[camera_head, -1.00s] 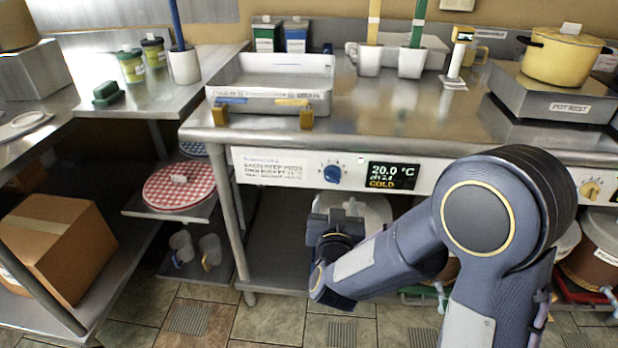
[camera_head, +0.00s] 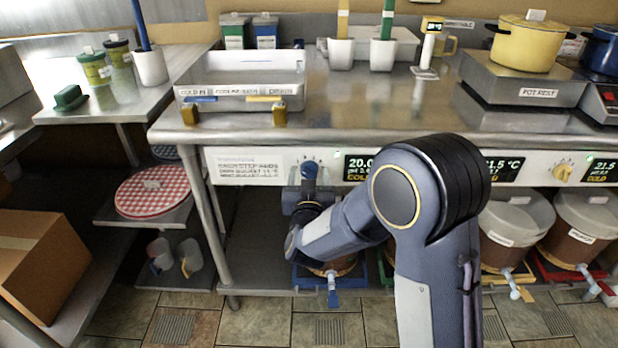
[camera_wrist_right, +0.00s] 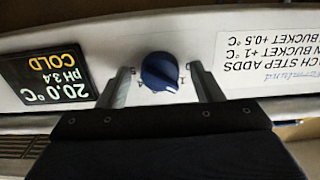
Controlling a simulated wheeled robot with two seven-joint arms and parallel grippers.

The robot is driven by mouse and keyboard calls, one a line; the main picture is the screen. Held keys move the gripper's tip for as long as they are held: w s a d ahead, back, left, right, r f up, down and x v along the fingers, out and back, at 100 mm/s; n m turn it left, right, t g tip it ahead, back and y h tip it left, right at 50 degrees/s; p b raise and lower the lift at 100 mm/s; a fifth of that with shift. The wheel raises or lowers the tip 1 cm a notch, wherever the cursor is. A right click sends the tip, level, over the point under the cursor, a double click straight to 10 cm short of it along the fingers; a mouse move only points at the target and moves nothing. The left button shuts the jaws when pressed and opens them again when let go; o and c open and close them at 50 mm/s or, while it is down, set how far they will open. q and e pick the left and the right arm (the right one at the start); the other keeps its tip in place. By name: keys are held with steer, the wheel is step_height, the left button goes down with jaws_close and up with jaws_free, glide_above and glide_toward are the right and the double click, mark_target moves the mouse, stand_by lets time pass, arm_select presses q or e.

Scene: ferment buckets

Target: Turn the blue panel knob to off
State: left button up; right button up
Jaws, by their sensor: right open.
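The blue panel knob (camera_head: 310,170) is on the white front panel under the counter edge, left of a black display. In the right wrist view the knob (camera_wrist_right: 160,72) stands between the two fingers of my right gripper (camera_wrist_right: 160,82), which are open with a gap on each side of it. In the head view my right gripper (camera_head: 308,186) is just below and in front of the knob, partly covering it. The display (camera_wrist_right: 48,78) reads 20.0 °C, pH 3.4, COLD. The left gripper is not in view.
A white instruction label (camera_head: 248,168) is left of the knob. A yellow knob (camera_head: 563,173) is farther right on the panel. Buckets (camera_head: 517,218) stand on the shelf below. A steel tray (camera_head: 240,103) sits on the counter above.

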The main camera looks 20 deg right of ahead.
steer(key=c, duration=1)
steer(key=shift+o, duration=0.2)
steer(key=n+p, duration=0.2)
steer(key=n, duration=0.1)
steer(key=shift+r+n, duration=0.1)
steer(key=shift+n, duration=0.2)
steer(key=shift+n+p, duration=1.1)
steer(key=shift+n, duration=0.7)
steer(key=o, duration=1)
steer(key=shift+c, duration=0.2)
